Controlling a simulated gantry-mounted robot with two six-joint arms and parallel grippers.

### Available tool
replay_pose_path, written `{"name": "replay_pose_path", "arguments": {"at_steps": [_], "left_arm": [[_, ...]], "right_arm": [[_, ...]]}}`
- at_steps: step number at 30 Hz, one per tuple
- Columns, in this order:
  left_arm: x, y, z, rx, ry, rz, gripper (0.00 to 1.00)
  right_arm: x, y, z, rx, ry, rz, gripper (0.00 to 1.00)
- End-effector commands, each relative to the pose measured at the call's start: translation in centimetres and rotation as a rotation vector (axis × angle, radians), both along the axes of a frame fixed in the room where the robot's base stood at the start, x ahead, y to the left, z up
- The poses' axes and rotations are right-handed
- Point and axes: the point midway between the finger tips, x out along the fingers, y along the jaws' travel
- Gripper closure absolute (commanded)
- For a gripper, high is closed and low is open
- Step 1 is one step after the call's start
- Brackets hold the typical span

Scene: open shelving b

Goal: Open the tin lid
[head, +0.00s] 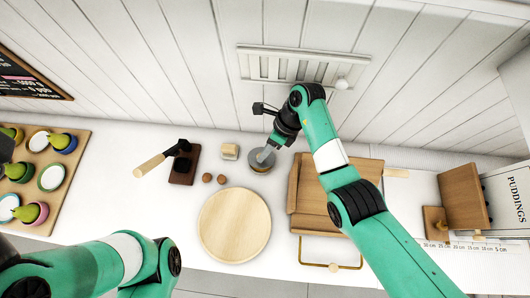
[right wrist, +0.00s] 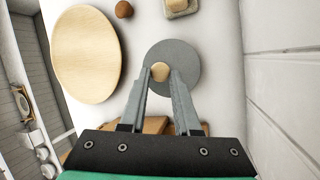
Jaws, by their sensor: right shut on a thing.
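The tin (head: 261,169) is a small grey round container on the white counter, just behind the round wooden board. Its grey disc lid (right wrist: 185,57) has a pale wooden knob (right wrist: 160,72) and fills the spot ahead of my fingers in the right wrist view. My right gripper (head: 266,154) reaches down over the tin, and its fingertips (right wrist: 165,76) are shut on the knob. The tin body is hidden under the lid in the wrist view; I cannot tell if the lid is raised. Only my left arm shows at lower left, not its fingers.
A round board (head: 234,225), two brown balls (head: 207,178), a beige block (head: 229,151) and a wooden-handled tool (head: 152,165) lie nearby. A wooden tray (head: 305,222) sits under my right arm. A board with cups and pears (head: 77,137) is far left.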

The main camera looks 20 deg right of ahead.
Motion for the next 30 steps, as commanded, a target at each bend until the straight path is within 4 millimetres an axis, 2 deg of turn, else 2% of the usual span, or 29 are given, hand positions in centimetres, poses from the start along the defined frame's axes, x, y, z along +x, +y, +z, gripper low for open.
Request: {"name": "replay_pose_path", "arguments": {"at_steps": [8, 9, 14, 23, 26, 30], "left_arm": [[0.0, 0.0, 0.0, 0.0, 0.0, 0.0, 0.5], [0.0, 0.0, 0.0, 0.0, 0.0, 0.0, 0.5], [0.0, 0.0, 0.0, 0.0, 0.0, 0.0, 0.5], [0.0, 0.0, 0.1, 0.0, 0.0, 0.0, 0.5], [0.0, 0.0, 0.7, 0.0, 0.0, 0.0, 0.5], [0.0, 0.0, 2.3, 0.0, 0.0, 0.0, 0.5]], "right_arm": [[0.1, 0.0, 0.1, 0.001, -0.001, -0.004, 1.0], [0.1, 0.0, 0.1, 0.001, -0.001, -0.004, 0.66], [0.1, 0.0, 0.1, 0.001, 0.0, -0.002, 0.39], [0.0, 0.0, 0.2, 0.001, 0.0, -0.002, 0.39], [0.1, 0.0, 1.2, 0.001, 0.0, -0.001, 0.39], [0.1, 0.0, 4.1, 0.001, -0.003, -0.002, 0.39]]}}
